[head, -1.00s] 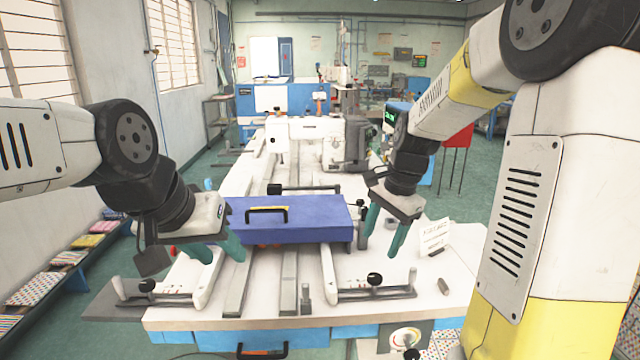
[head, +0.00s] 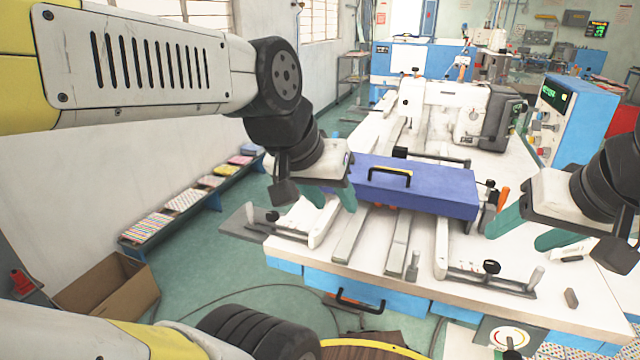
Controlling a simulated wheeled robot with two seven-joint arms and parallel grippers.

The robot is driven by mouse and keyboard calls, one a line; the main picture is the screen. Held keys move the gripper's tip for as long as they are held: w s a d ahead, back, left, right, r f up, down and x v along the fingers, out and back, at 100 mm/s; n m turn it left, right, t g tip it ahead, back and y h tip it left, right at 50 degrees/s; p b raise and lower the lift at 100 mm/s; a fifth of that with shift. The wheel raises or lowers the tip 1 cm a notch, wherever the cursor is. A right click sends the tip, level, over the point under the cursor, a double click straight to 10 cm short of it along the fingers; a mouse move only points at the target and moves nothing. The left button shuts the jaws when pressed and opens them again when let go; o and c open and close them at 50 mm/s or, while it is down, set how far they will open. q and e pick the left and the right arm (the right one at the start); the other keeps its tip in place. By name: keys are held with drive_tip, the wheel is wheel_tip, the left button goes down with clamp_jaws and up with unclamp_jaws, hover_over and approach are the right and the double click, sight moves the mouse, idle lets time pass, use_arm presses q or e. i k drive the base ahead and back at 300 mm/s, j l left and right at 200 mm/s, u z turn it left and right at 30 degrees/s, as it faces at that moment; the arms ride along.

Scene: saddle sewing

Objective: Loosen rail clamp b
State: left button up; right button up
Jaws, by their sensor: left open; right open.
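Two clamp-like fittings with black knobs sit at the front of the white table: a left one (head: 272,216) and a right one (head: 491,267). I cannot tell which is rail clamp b, as no label is readable. My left gripper (head: 333,204) is open, its teal fingers pointing down by the left end of the purple case (head: 430,190), near the left fitting; whether it touches anything is unclear. My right gripper (head: 528,234) is open and empty, to the right of the case and above and right of the right fitting's knob.
A white sewing machine (head: 440,105) stands behind the case. Grey rails (head: 398,243) run front to back along the white table (head: 345,268). A small grey block (head: 571,298) lies at the front right. A cardboard box (head: 105,285) is on the floor at left.

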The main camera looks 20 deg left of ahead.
sight(273, 216)
drive_tip(key=u, duration=1.15)
